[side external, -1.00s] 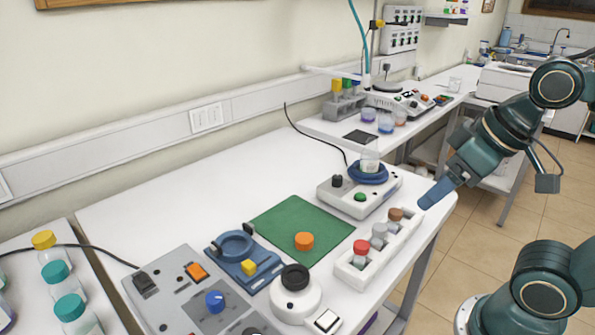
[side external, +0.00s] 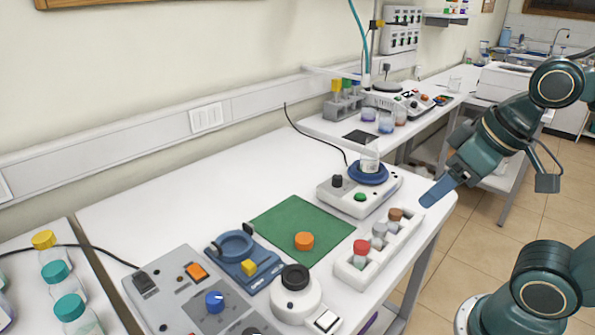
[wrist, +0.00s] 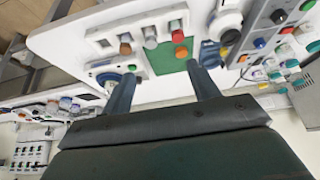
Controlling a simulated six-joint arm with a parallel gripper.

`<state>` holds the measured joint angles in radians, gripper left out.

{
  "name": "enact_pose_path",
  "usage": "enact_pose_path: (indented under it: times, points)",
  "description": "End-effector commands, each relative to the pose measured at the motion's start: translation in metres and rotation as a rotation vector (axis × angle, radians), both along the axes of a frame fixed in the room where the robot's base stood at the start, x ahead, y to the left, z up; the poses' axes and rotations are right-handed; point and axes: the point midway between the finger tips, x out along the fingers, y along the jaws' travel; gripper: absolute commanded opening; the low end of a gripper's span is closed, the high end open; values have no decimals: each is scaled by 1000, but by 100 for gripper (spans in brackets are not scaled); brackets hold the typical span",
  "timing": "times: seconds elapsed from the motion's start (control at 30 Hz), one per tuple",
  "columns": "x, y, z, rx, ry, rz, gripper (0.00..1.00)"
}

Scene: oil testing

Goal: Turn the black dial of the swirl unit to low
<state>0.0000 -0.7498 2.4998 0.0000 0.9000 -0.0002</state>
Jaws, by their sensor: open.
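The swirl unit (side external: 345,198) is a white box with a blue round platform (side external: 378,178) bearing a clear glass vessel (side external: 370,160). Its black dial (side external: 337,181) stands on the top at the left, behind a green button (side external: 361,197). The dial's setting is too small to read. My gripper (side external: 430,195) is open and empty, in the air to the right of the unit and apart from the dial. In the wrist view, the two fingers of my gripper (wrist: 160,76) are spread, with the unit's blue platform (wrist: 106,79) partly showing beside one finger.
A white rack (side external: 347,275) with several capped vials stands in front of the unit, near the bench edge. A green mat (side external: 290,220) with an orange knob-like piece (side external: 304,241) lies left of it. A blue fixture, a white round device (side external: 296,303) and a grey panel are nearer.

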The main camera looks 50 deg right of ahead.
Motion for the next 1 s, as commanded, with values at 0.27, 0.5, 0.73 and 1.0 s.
enact_pose_path:
  times: [0.27, 0.5, 0.73, 1.0]
  points:
    - [12, -3, 8, -22, 23, 26, 48]
    - [47, -12, 25, -75, 85, 100, 48]
    - [91, -25, 38, -128, 158, 199, 48]
    - [145, -46, 41, -174, 244, 320, 48]
